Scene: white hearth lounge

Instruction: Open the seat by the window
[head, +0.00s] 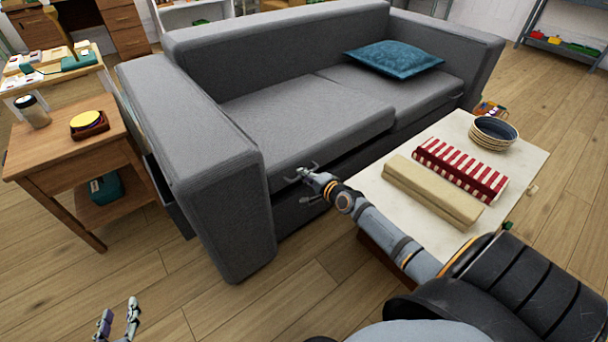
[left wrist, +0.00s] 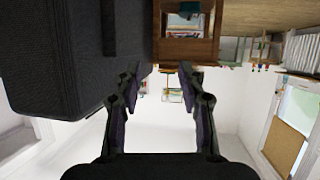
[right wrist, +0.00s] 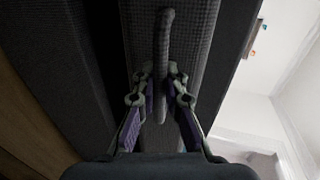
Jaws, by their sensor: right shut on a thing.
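The grey sofa (head: 215,130) stands across the middle of the head view. Its left seat section (head: 300,118) has a dark gap under its front edge; I cannot tell if it is lifted. My right gripper (head: 306,180) is at the front of that section, near the left armrest. In the right wrist view a dark curved pull (right wrist: 163,50) runs between the fingers, and the gripper (right wrist: 160,100) is shut on it. My left gripper (head: 119,316) is open and empty above the floor at the lower left; it also shows open in its own wrist view (left wrist: 162,75).
A low table (head: 385,215) with a beige block, a red-striped cloth and stacked bowls (head: 493,133) stands close in front of the sofa, beside my right arm. A wooden side table (head: 70,140) is left of the sofa. A blue cushion (head: 394,57) lies on the right seat.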

